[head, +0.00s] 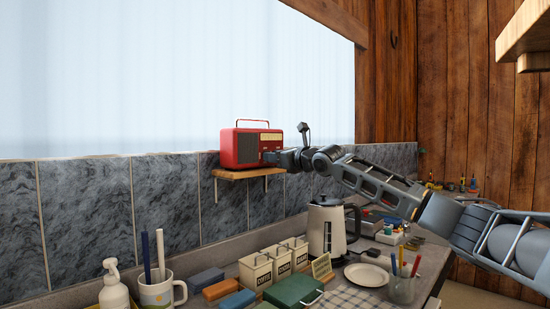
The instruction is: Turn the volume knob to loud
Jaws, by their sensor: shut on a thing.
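A red radio (249,147) with a dark speaker grille on its left, a pale dial strip and a carrying handle stands on a small wooden shelf (240,174) on the tiled wall. My gripper (270,157) reaches in from the right and its tips are at the lower right part of the radio's front. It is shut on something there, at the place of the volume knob. The knob itself is hidden by the gripper, so its setting cannot be seen.
A wooden shelf (523,30) juts in at the upper right. The space before the window is clear.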

